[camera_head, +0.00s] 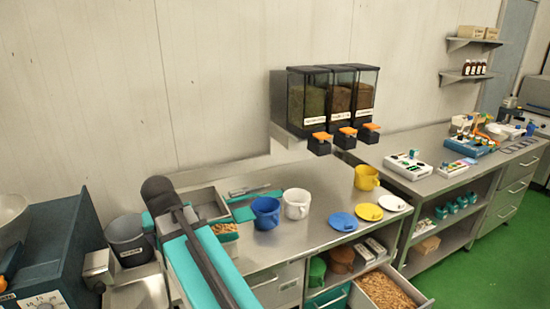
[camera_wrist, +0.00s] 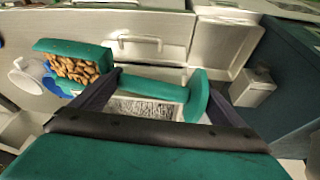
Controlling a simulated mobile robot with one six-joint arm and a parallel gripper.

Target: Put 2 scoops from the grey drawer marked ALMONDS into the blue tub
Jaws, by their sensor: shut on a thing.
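My gripper (camera_wrist: 158,88) is shut on the handle of a teal scoop (camera_wrist: 150,86). The scoop's bowl holds a heap of almonds (camera_wrist: 76,68). In the head view the loaded scoop (camera_head: 226,238) is just left of the blue tub (camera_head: 266,214), apart from it in the picture, above the steel counter. The blue tub stands upright with its lid off; its inside is not clear. In the wrist view a bit of blue shows behind the scoop bowl. An open drawer (camera_head: 428,300) at the lower right holds brown pieces; no ALMONDS label is readable.
A white tub (camera_head: 296,204) stands close right of the blue one, a yellow tub (camera_head: 367,178) farther right. Blue, yellow and white lids (camera_head: 395,203) lie on the counter (camera_head: 310,238). Dispensers (camera_head: 330,95) hang above. A dark grey bin (camera_head: 128,240) stands left.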

